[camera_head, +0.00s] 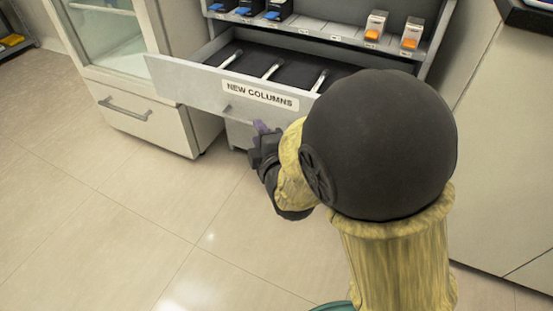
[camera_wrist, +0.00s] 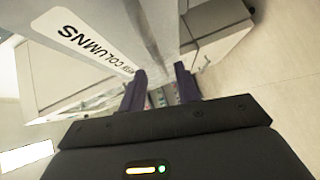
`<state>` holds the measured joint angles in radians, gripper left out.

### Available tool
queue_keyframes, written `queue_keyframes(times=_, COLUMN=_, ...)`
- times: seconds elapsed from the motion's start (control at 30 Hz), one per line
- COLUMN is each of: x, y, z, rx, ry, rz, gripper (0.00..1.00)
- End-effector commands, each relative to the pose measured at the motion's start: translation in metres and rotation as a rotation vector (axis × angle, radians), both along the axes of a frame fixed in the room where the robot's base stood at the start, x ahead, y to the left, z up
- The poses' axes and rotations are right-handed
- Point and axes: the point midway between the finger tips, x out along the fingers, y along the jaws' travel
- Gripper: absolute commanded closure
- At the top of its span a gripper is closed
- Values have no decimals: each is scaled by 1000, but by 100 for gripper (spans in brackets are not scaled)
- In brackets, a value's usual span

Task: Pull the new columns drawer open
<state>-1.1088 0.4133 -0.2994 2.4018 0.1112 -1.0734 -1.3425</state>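The new columns drawer (camera_head: 190,83) is pulled out from the cabinet. Its pale grey front bears a "NEW COLUMNS" label (camera_head: 260,95), and several white columns (camera_head: 273,71) lie on its dark lining. The label also shows at the upper left of the wrist view (camera_wrist: 95,38). My gripper (camera_head: 262,128) is just below and in front of the drawer front, partly hidden by my arm. In the wrist view its two dark purple fingers (camera_wrist: 161,82) are apart, with a gap between them. I see no handle between them, and I cannot tell whether they touch the drawer.
A shelf above the drawer holds blue-fronted boxes (camera_head: 275,12) and orange-fronted boxes (camera_head: 375,28). A glass-door cabinet (camera_head: 105,30) with a lower handled drawer (camera_head: 125,110) stands at left. A pale cabinet side (camera_head: 490,150) is at right. The tiled floor (camera_head: 130,210) at front left is clear.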

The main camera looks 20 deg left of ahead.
Motion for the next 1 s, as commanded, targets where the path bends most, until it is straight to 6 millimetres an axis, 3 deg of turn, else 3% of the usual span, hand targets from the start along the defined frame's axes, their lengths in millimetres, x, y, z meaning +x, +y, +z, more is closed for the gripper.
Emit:
queue_keyframes(times=0.2, x=-25, y=-21, z=7, rx=-2, ry=2, rz=2, gripper=68)
queue_keyframes(times=1.0, x=-58, y=-51, z=7, rx=2, ry=-3, rz=-4, gripper=68)
